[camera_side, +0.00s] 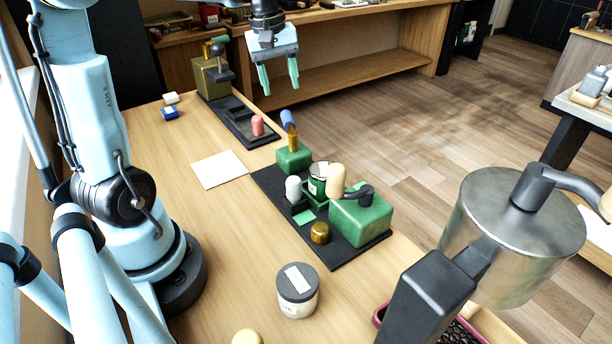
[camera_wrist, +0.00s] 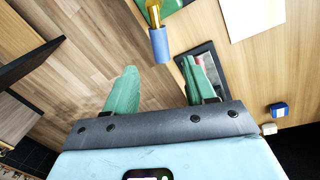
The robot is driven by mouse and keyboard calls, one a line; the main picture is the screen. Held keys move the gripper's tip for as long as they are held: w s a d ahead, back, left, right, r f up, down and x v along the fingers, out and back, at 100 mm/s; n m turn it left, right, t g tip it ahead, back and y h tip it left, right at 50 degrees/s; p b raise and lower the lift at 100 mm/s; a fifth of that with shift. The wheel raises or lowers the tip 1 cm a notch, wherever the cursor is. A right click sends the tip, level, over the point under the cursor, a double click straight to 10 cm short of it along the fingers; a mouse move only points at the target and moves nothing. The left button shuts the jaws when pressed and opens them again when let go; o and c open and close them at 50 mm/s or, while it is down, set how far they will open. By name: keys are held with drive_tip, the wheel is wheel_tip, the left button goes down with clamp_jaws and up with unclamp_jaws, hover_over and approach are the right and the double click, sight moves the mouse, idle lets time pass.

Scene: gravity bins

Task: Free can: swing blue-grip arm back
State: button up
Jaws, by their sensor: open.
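The blue-grip arm (camera_side: 288,119) stands up from a green block on the dark base plate, with a brass-coloured shaft below its blue grip. In the wrist view, the blue grip (camera_wrist: 159,46) lies ahead of and between my fingertips, apart from them. A green can with a pale label (camera_side: 317,186) sits in the fixture between the two green blocks, partly hidden by a beige-grip arm (camera_side: 337,181). My gripper (camera_side: 280,90) is open and empty, pointing down, above and behind the blue grip in the side view. Both fingers also show in the wrist view (camera_wrist: 158,68).
A second dark fixture (camera_side: 238,122) with a pink knob stands behind left. A white sheet (camera_side: 219,169) and a lidded jar (camera_side: 297,290) lie on the bench. Open floor lies beyond the bench edge.

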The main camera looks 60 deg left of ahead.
sight(287, 116)
drive_tip(key=f, duration=0.5)
drive_tip(key=w+f, duration=0.1)
drive_tip(key=f, duration=0.2)
drive_tip(key=shift+d+f, duration=0.25)
drive_tip(key=shift+c, duration=0.5)
clamp_jaws()
